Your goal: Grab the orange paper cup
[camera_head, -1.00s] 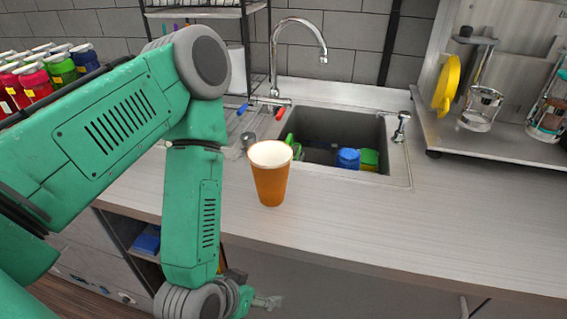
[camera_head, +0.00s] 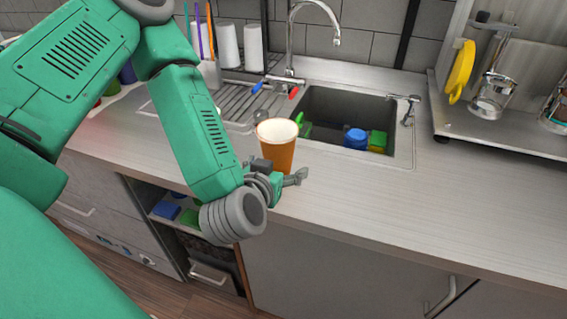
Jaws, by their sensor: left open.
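The orange paper cup (camera_head: 278,150) with a white inside stands upright on the grey counter (camera_head: 370,205), just in front of the sink. My left gripper (camera_head: 283,172) is open at the counter's front edge, close to the near side of the cup. One finger shows at the lower right of the cup; the other is partly hidden by the wrist. The lower part of the cup is hidden behind the gripper, and I cannot tell if they touch. My right gripper is not in view.
The sink (camera_head: 325,100) behind the cup holds blue and green items, with a tall faucet (camera_head: 290,40) at its back. A metal shelf with a yellow item (camera_head: 460,72) stands at the right. The counter right of the cup is clear.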

